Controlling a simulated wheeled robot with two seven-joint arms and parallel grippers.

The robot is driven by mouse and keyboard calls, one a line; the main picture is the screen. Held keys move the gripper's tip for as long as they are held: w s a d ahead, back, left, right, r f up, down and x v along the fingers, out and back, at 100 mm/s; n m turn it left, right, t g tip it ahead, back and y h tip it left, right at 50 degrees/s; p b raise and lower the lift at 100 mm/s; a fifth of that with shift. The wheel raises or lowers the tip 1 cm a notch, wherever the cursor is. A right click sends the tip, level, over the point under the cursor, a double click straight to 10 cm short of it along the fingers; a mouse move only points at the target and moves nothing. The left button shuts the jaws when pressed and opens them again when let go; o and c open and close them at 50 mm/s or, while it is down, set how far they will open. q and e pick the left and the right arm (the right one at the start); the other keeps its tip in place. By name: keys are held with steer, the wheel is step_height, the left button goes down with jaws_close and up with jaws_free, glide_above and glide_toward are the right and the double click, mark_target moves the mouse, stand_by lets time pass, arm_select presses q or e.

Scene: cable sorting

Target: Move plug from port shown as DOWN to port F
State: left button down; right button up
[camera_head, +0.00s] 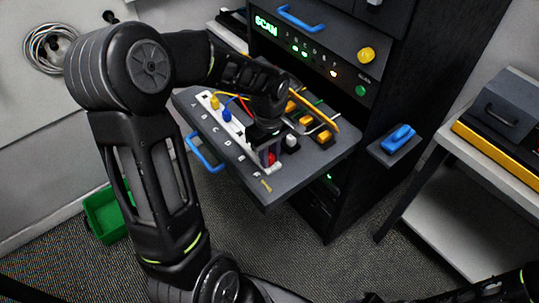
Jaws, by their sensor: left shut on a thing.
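The port strip (238,135) is a pale row of ports lettered along the front edge of the pulled-out tray (329,155). A yellow plug (214,102) and a blue plug (226,115) stand near its far left end, with cables running back. My right gripper is out of view.
Several orange blocks (306,122) and a white plug-like piece (291,142) are on the tray behind the strip. A blue handle (203,154) sticks out at the tray's front. A blue object (398,138) sits on a side shelf. A green bin (103,214) stands on the floor.

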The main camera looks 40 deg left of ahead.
arm_select(q)
steer(key=c, duration=0.7)
jaws_free()
steer(key=shift+r, duration=0.15)
steer(key=shift+r+p, duration=2.4)
steer(key=shift+r, duration=1)
